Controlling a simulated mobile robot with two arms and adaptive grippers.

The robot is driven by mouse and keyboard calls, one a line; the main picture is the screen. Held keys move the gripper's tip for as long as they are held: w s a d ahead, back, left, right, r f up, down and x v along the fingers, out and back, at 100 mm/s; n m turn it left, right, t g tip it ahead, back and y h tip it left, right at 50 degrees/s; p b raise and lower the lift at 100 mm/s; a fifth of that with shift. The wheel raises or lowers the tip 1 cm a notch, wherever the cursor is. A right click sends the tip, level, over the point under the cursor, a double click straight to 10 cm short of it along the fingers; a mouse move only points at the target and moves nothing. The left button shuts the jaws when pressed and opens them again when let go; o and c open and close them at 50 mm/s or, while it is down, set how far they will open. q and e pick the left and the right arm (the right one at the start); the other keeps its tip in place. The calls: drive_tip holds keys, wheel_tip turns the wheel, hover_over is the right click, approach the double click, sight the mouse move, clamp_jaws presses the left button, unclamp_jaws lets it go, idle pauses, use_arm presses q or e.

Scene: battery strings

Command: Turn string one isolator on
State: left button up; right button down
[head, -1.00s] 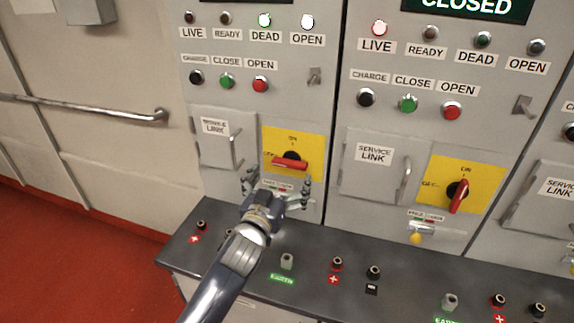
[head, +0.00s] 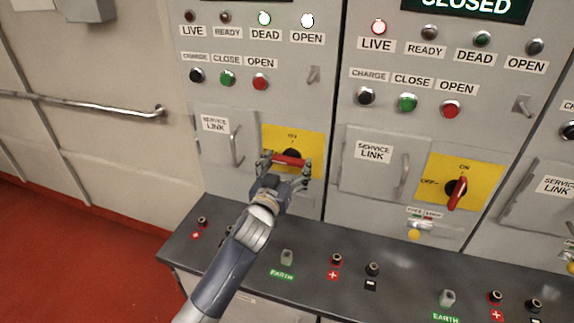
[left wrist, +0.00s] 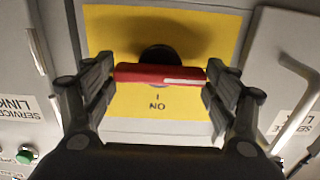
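The left panel's isolator is a yellow plate (head: 313,143) with a black hub (head: 291,154) and a red handle (head: 290,161) lying horizontal. ON is marked above the hub. My left gripper (head: 286,168) is at this handle, its fingers spread wide, one by each end. In the left wrist view the red handle (left wrist: 160,73) spans nearly the whole gap between the fingers (left wrist: 160,85); I cannot tell whether they touch it. The wrist view is upside down, with ON below the handle. My right gripper is not in view.
The neighbouring panel's isolator has a red handle (head: 457,193) standing nearly upright. Service link doors with bar handles (head: 236,146) flank the isolators. A dark ledge (head: 310,263) with terminals runs below. On the left panel the DEAD (head: 264,18) and OPEN (head: 307,20) lamps are lit.

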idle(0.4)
use_arm(q)
drive_tip(key=m, duration=0.4)
drive_tip(key=shift+m, duration=0.3)
drive_tip(key=m, duration=0.4)
drive_tip(key=shift+m+p, duration=0.3)
drive_tip(key=shift+p, duration=0.05)
drive_tip(key=m, duration=0.4)
drive_tip(key=shift+m, duration=0.3)
drive_tip(key=shift+m+p, duration=0.55)
drive_tip(key=shift+m, duration=1.55)
drive_tip(key=o, duration=1.1)
drive_tip(key=shift+c, duration=0.2)
drive_tip(key=shift+f, duration=0.1)
